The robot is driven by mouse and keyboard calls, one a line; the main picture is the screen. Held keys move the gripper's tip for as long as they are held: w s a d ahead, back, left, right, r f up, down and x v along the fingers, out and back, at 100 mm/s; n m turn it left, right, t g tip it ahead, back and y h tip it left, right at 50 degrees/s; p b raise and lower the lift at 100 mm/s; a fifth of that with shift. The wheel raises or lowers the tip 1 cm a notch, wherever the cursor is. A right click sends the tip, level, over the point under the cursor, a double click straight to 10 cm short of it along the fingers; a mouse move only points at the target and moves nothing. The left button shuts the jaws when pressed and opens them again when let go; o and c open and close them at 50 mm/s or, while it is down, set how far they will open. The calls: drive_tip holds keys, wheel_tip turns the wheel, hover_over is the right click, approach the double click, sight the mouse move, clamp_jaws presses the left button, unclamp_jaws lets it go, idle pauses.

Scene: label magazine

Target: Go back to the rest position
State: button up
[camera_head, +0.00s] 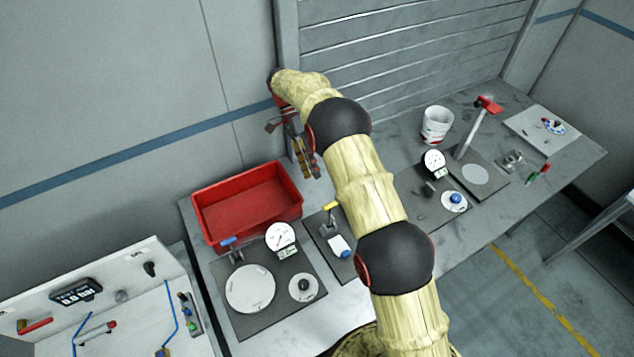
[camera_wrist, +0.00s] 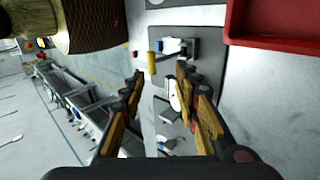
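My gripper (camera_head: 308,160) hangs in the air above the workbench (camera_head: 333,185), behind and to the right of the red tray (camera_head: 247,203) in the head view. My arm reaches up from the bottom and bends down at the back wall. In the wrist view, the two fingers of my gripper (camera_wrist: 160,74) stand apart with nothing held between them. Beyond the fingers lies a dark plate with a clamp (camera_wrist: 178,47) that has a yellow handle. Part of the workbench is hidden behind my arm in the head view.
A plate with a dial gauge (camera_head: 281,238) and white discs stands at the front. To the right are a white bucket (camera_head: 437,124), a second gauge (camera_head: 433,162) and a red-topped post (camera_head: 486,105). A white panel (camera_head: 105,300) stands at lower left. The slatted back wall is close.

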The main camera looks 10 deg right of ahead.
drive_tip(key=shift+w+a+r, duration=0.15)
drive_tip(key=shift+w+r, duration=0.25)
drive_tip(key=shift+r, duration=0.1)
wheel_tip(320, 180, down, 6)
drive_tip(key=s+n+t, duration=0.1)
drive_tip(key=n+t, duration=0.1)
drive_tip(key=n, duration=0.5)
drive_tip(key=s+d+r+n+t+y+b, duration=0.1)
drive_tip(key=s+d+r+n+t+b, duration=0.2)
drive_tip(key=s, duration=0.5)
drive_tip(key=s+d+r+n+t+y+b, duration=0.1)
drive_tip(key=s+r+n+t+b, duration=0.1)
drive_tip(key=s+r+n+b, duration=0.4)
drive_tip(key=s+d+m+t+b, duration=0.1)
drive_tip(key=s+d+t+b, duration=0.2)
drive_tip(key=s, duration=1.6)
drive_tip(key=t+b, duration=0.3)
drive_tip(key=b, duration=0.4)
drive_tip(key=shift+s+d+f+m+y, duration=0.15)
drive_tip(key=shift+s+d+m+y, duration=0.05)
drive_tip(key=shift+s+m+y, duration=0.1)
